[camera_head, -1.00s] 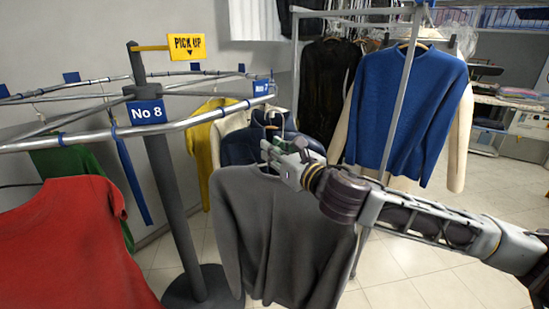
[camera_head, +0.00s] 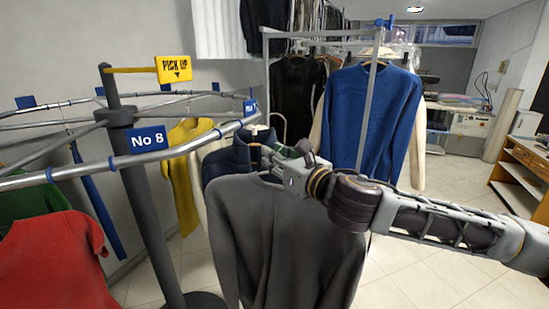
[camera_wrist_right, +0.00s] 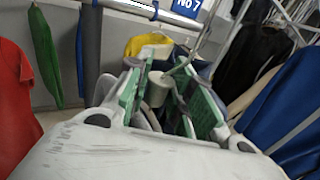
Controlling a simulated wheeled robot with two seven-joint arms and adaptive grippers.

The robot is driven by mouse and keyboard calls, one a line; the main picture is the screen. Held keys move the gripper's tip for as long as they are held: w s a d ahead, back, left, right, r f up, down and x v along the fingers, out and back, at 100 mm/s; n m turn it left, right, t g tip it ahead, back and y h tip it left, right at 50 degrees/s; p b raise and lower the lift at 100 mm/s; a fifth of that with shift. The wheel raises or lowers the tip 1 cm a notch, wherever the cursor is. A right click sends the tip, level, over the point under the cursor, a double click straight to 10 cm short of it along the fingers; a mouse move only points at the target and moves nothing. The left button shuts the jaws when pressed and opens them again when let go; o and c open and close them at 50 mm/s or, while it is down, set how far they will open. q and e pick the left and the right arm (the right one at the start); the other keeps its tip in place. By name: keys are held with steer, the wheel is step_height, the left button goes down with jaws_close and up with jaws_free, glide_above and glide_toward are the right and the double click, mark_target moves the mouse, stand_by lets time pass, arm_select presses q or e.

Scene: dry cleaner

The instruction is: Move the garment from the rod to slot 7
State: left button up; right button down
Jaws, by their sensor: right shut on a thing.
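The garment is a grey long-sleeved sweater (camera_head: 285,240) on a hanger, hanging upright below my right gripper (camera_head: 277,160) in the head view. My right gripper is shut on the upper part of its hanger. In the right wrist view, green finger pads close around a pale hanger part (camera_wrist_right: 158,88). The No 7 sign (camera_wrist_right: 188,5) is at the top of the wrist view, beyond the fingers. The round rail (camera_head: 205,138) carries the No 8 sign (camera_head: 149,139) and a smaller blue sign (camera_head: 250,107), too oblique to read. My left gripper is out of view.
A red garment (camera_head: 52,270) and a green one hang at the left. Yellow (camera_head: 183,165) and dark blue garments hang behind the gripper. A blue sweater (camera_head: 368,125) hangs on the metal rack behind. The dark post (camera_head: 150,215) stands left of the grey sweater. Floor is clear at right.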

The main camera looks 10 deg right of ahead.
steer(key=shift+a, duration=0.1)
steer(key=shift+r, duration=0.1)
steer(key=shift+w+a, duration=0.1)
steer(key=shift+a, duration=0.1)
steer(key=shift+w+a, duration=0.1)
steer(key=shift+w+a+b, duration=0.25)
steer(key=shift+w+a, duration=0.45)
steer(key=shift+a, duration=0.25)
steer(key=shift+w+a+b, duration=0.25)
steer(key=shift+w+a, duration=0.4)
steer(key=shift+a, duration=0.25)
steer(key=shift+w+a, duration=0.15)
steer(key=shift+a, duration=0.1)
steer(key=shift+w+a+h, duration=0.3)
steer(key=shift+a, duration=0.15)
